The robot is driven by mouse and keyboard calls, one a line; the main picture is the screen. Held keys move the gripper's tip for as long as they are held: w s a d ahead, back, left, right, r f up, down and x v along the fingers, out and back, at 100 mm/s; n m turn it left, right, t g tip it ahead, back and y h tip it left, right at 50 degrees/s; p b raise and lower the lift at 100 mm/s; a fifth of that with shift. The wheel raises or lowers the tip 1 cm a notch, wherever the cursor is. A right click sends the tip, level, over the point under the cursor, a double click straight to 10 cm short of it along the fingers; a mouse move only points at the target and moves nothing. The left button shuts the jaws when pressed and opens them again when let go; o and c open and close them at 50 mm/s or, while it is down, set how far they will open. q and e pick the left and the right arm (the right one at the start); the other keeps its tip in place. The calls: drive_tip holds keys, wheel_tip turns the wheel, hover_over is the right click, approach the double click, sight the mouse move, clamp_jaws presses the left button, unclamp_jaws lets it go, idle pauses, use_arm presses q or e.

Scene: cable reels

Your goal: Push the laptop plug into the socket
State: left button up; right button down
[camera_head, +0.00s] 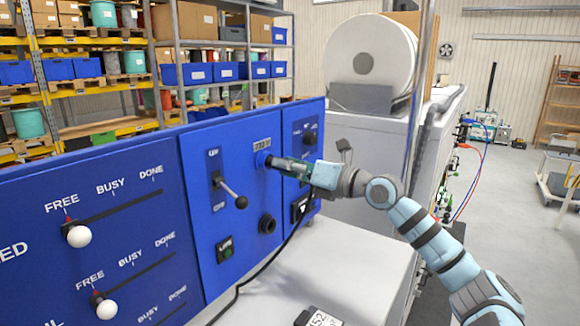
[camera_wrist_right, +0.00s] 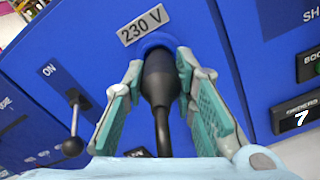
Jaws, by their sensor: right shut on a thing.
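The black plug (camera_wrist_right: 160,78) sits between the teal finger pads of my right gripper (camera_wrist_right: 161,82), which is shut on it. Its front end meets the round blue socket (camera_wrist_right: 158,42) under the 230 V label, with no clear gap; its pins are hidden, so how deep it sits cannot be told. A black cable (camera_wrist_right: 163,135) runs back from the plug between the fingers. In the head view my right gripper (camera_head: 284,165) reaches in from the right, its tips at the blue socket (camera_head: 263,158). The laptop cannot be made out. My left gripper is out of view.
The blue panel (camera_head: 205,240) carries an ON/OFF lever (camera_head: 232,192) left of the socket and a black round fitting (camera_head: 267,223) below it. Sliders with white knobs (camera_head: 79,236) are further left. A pale worktop (camera_head: 345,265) holds a black labelled object (camera_head: 318,317).

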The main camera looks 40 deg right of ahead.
drive_tip(key=c, duration=1.6)
unclamp_jaws()
drive_tip(key=o, duration=0.4)
drive_tip(key=shift+w, duration=0.1)
drive_tip(key=shift+c, duration=0.2)
drive_tip(key=shift+w, duration=0.1)
